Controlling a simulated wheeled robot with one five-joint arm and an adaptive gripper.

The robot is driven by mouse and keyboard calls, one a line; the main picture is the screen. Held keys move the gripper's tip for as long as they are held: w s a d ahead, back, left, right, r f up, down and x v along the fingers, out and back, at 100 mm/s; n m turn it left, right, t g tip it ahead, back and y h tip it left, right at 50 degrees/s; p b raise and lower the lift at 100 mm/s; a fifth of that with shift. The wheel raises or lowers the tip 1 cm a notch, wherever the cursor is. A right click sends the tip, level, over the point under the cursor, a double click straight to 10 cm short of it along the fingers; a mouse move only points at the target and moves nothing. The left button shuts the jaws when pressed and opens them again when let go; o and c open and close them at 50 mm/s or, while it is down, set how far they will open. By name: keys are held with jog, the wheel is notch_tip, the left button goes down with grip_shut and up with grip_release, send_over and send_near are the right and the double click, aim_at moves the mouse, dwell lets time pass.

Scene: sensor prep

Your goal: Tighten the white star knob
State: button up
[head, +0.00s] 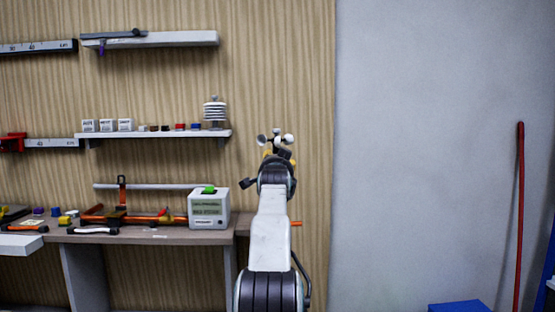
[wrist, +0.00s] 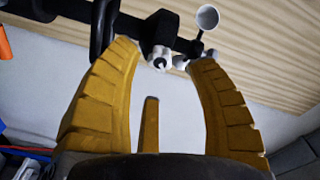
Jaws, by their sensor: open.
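The white star knob (wrist: 160,63) shows in the wrist view as a small white piece on a dark clamp (wrist: 160,30). My gripper (wrist: 163,56) is open, with its two yellow fingers on either side of the knob. Gaps show between the knob and both fingertips; I cannot tell how far beyond the tips it lies. In the head view my gripper (head: 281,156) is mostly hidden behind my arm. Cups of a wind sensor (head: 276,138) show just above it, and a white cup (wrist: 207,17) shows at the top of the wrist view. I cannot make out the knob in the head view.
A dark bar (wrist: 60,22) crosses the top of the wrist view. A workbench (head: 130,236) with tools and a white box (head: 209,210) stands left of my arm. Shelves (head: 160,136) hang above it. A red pole (head: 519,215) leans at the right wall.

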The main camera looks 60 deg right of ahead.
jog(key=p+x, duration=0.3)
jog(key=x, duration=0.1)
jog(key=shift+w+d, duration=0.15)
jog(key=shift+c, duration=0.5)
grip_shut()
